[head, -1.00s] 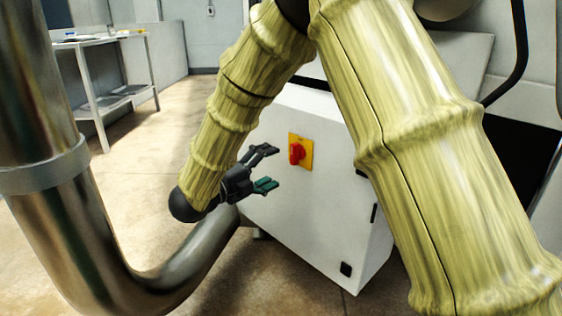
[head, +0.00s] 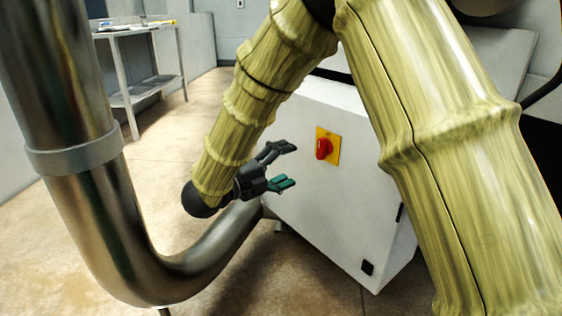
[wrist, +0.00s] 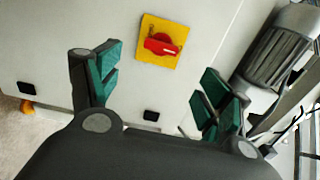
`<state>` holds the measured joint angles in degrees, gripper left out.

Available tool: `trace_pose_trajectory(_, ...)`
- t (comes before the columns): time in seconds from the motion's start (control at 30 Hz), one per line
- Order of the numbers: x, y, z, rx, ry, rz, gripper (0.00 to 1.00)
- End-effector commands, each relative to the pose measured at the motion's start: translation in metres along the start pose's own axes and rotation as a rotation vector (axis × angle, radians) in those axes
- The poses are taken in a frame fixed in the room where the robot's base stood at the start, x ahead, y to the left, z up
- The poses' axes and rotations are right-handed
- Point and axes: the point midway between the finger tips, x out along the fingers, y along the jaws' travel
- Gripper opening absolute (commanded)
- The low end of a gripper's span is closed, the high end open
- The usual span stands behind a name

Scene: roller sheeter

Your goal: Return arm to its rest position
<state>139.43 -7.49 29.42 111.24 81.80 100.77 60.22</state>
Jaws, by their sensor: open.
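My gripper (head: 287,166) is open and empty in the head view, with dark fingers and green pads. It is held in front of a white cabinet (head: 330,225), to the left of a red rotary switch (head: 323,148) on a yellow plate, and apart from it. In the wrist view my gripper (wrist: 157,92) has its fingers spread wide. The red switch (wrist: 161,45) shows beyond and between them, its handle lying nearly crosswise in that picture. My arm, in a yellowish sleeve, bends down from the top of the head view.
A thick shiny metal pipe (head: 100,210) curves along the left and under my gripper, close to it. A metal shelf table (head: 150,60) stands at the back left. The floor (head: 60,230) between is clear. The wrist view shows a grey motor (wrist: 283,50) at the right.

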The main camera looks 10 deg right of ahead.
Motion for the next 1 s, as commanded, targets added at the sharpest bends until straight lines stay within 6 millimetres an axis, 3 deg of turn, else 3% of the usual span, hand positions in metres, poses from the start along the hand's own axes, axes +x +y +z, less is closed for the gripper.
trace_pose_trajectory(0.07, 0.004, 0.007, 0.0, -0.025, -0.016, 0.005, 0.79)
trace_pose_trajectory(0.17, 0.015, 0.034, 0.001, -0.115, -0.075, 0.023, 0.79)
trace_pose_trajectory(0.37, 0.041, 0.136, -0.006, -0.467, -0.319, 0.096, 0.79)
trace_pose_trajectory(0.47, 0.045, 0.192, -0.021, -0.66, -0.457, 0.138, 0.79)
trace_pose_trajectory(0.7, 0.029, 0.313, -0.087, -1.086, -0.787, 0.243, 0.79)
trace_pose_trajectory(0.87, 0.005, 0.377, -0.149, -1.332, -1.013, 0.314, 0.79)
trace_pose_trajectory(1.0, -0.022, 0.419, -0.212, -1.521, -1.221, 0.376, 0.79)
